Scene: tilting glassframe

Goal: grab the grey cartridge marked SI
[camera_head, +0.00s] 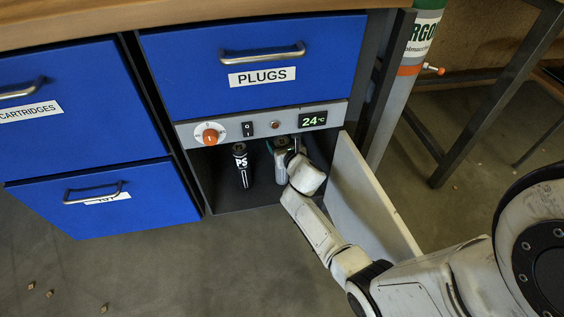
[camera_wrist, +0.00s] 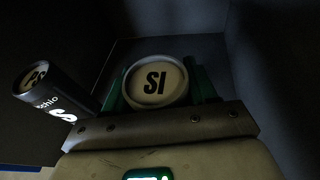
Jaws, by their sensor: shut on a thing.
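The grey cartridge marked SI (camera_wrist: 155,82) shows in the wrist view with its round lettered end facing the camera. My gripper (camera_wrist: 158,88) has its green fingers on either side of it and is shut on it. In the head view my gripper (camera_head: 281,158) is inside the open compartment under the control panel.
A black cartridge marked PS (camera_head: 242,167) stands left of my gripper, also in the wrist view (camera_wrist: 50,95). The compartment's door (camera_head: 368,195) is open at the right.

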